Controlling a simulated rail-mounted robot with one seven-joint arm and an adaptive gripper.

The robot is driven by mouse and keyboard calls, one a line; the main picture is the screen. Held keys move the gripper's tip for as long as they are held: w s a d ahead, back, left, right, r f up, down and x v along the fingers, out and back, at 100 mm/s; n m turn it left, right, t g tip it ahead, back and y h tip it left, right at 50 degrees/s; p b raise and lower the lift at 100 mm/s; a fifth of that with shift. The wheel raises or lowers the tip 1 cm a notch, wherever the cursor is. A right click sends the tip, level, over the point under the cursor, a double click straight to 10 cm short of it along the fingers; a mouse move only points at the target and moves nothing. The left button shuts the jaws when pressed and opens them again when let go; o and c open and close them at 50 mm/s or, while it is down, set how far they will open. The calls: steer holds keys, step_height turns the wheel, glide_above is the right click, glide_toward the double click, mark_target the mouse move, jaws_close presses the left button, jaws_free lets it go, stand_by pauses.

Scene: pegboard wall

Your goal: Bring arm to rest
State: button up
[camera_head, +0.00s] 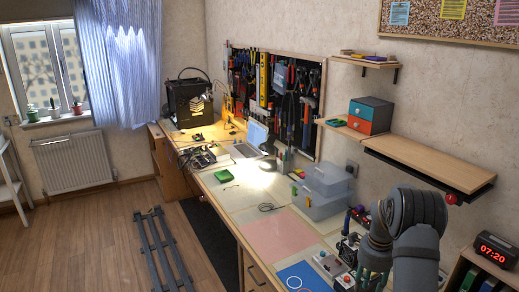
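My grey arm (416,212) shows at the lower right, folded and bent over the near right part of the workbench (232,212). Its links hide part of the bench top and the things behind them. I cannot make out my gripper's fingers in this view, so I cannot see whether it is open or shut or holds anything.
Clear plastic boxes (323,190) stand against the wall. A pink mat (278,232) and blue mat (302,277) lie nearby. Small electronics (330,262) sit close to my arm. A wooden shelf (430,163) overhangs it. A clock (496,249) stands at right.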

step_height(320, 180, down, 8)
steer(key=shift+f+p, duration=0.15)
steer(key=shift+p, duration=0.5)
steer(key=shift+f+b, duration=0.5)
steer(key=shift+b, duration=0.15)
steer(key=shift+r+p, duration=0.35)
steer(key=shift+p, duration=0.05)
steer(key=shift+r, duration=0.1)
